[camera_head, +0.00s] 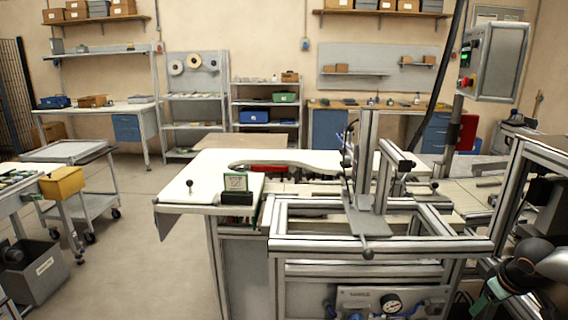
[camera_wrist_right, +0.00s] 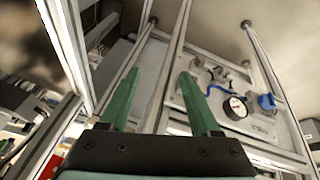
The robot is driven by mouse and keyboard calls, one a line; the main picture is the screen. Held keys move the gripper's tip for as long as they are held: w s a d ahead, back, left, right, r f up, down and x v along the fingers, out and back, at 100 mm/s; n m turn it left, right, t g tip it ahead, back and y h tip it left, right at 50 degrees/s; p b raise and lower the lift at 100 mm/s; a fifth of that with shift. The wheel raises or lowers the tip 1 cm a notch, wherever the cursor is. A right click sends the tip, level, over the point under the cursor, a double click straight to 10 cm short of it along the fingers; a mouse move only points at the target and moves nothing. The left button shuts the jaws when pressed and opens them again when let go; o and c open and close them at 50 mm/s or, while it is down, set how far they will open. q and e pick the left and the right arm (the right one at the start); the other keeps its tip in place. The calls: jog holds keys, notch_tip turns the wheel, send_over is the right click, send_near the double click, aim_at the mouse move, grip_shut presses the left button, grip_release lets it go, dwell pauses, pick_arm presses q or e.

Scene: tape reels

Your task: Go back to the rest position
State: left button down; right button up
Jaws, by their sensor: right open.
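My right gripper (camera_head: 488,298) is at the lower right of the head view, beside the aluminium frame of the machine. Its green fingers also show in the right wrist view (camera_wrist_right: 160,98), spread apart with nothing between them. Behind the fingers in that view are frame bars and a panel with a round gauge (camera_wrist_right: 235,108). My left gripper is not in the head view. Two tape reels (camera_head: 177,67) hang on the pegboard at the back wall, far from my gripper.
The machine frame (camera_head: 380,244) fills the centre and right, close to my right arm. A grey trolley (camera_head: 85,185) and a yellow bin (camera_head: 63,182) stand at left.

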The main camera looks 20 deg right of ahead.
jog(key=s+a+f+n+y, duration=0.1)
jog(key=s+a+f, duration=0.1)
jog(key=s+f, duration=0.35)
jog(key=s+a+f, duration=0.2)
jog(key=s+f, duration=0.1)
jog(key=f, duration=0.5)
jog(key=s+a+f+t+y+p, duration=0.1)
jog(key=s+a+f, duration=0.1)
jog(key=a+f, duration=0.25)
jog(key=s+a+f+p, duration=0.1)
jog(key=s+a+f, duration=0.2)
jog(key=a, duration=0.3)
jog(key=a+r+n+t+y+p, duration=0.1)
jog(key=a+t, duration=0.3)
jog(key=a, duration=2.3)
jog(key=shift+s+r+n+y+p, duration=0.25)
jog(key=shift+r+y, duration=0.25)
jog(key=shift+y, duration=0.4)
